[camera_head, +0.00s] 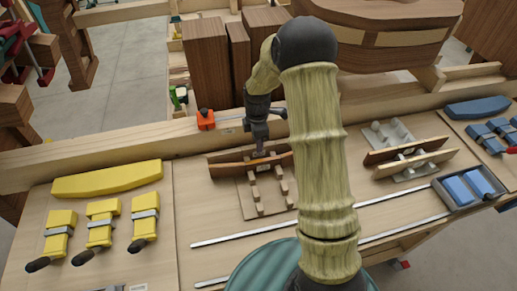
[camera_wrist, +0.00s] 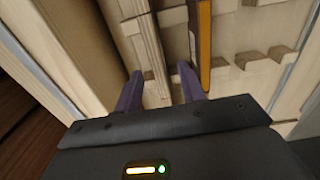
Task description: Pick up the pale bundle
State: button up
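My gripper (camera_head: 259,150) points down over a small wooden form in the middle of the bench. In the wrist view its two purple fingertips (camera_wrist: 160,82) are apart, so it is open. A long pale strip-like piece (camera_wrist: 146,45), which looks like the pale bundle, runs down the wrist view to the gap between the fingers. I see no finger clearly pressing on it, and its depth is hard to tell. In the head view the gripper and arm partly hide this spot, and I cannot pick out the bundle there with certainty. A dark curved strip (camera_head: 232,168) stands on the form's base.
An orange-edged strip (camera_wrist: 204,45) stands just right of the right finger. Yellow clamps (camera_head: 100,224) and a yellow curved block (camera_head: 107,180) lie at left. Another form (camera_head: 408,160) and a tray with blue blocks (camera_head: 440,190) are at right. A wooden rail (camera_head: 120,146) runs behind.

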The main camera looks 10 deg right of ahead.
aim_at(258, 157)
jog(key=shift+f, duration=0.55)
jog(key=shift+f, duration=0.15)
jog(key=f+p, duration=0.1)
jog(key=f, duration=0.1)
jog(key=f+p, duration=0.2)
jog(key=shift+w+d+f, duration=0.1)
jog(key=shift+w+d, duration=0.1)
jog(key=shift+s+f, duration=0.1)
jog(key=shift+f, duration=0.25)
grip_shut()
